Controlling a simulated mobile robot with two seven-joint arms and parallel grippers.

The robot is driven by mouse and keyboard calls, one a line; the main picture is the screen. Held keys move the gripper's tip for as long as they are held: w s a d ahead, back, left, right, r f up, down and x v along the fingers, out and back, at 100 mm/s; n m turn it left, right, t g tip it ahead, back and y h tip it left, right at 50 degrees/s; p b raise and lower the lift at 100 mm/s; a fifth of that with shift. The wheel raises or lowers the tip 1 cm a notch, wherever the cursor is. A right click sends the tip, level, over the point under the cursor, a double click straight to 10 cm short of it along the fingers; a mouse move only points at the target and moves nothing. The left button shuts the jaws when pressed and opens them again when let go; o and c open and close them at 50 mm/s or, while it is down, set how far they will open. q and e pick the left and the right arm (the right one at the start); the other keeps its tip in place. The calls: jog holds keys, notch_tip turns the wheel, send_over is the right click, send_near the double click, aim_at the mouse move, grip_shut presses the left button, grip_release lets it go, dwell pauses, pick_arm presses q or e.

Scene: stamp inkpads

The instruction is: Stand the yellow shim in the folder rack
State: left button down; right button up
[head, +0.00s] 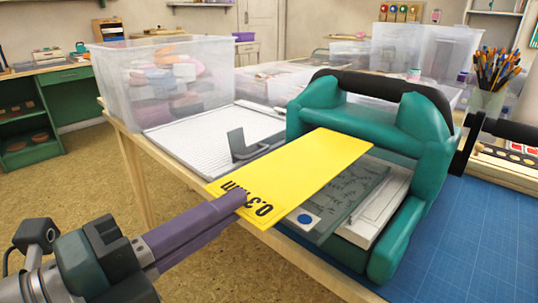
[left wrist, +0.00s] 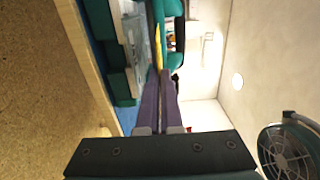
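The yellow shim (head: 295,172) is a thin flat plate with black "0.3…mm" lettering at its near end. My left gripper (head: 240,198), with purple fingers, is shut on that near edge. In the left wrist view, the shim (left wrist: 159,45) shows edge-on as a thin yellow strip beyond the closed fingers (left wrist: 162,85). I cannot pick out a folder rack with certainty in either view. My right gripper is not in view.
Below lie a grey-green written plate (head: 345,200) and a white block (head: 385,205). A grey bracket (head: 240,147) sits on a white ribbed board (head: 190,135). A clear bin (head: 110,75) stands behind; a blue mat (head: 480,225) lies right.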

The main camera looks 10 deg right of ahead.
pick_arm(q)
jog(key=s+a+r+p, duration=0.4)
jog(key=s+a, duration=0.7)
jog(key=a, duration=0.4)
jog(key=shift+r, duration=0.55)
jog(key=shift+a, duration=0.1)
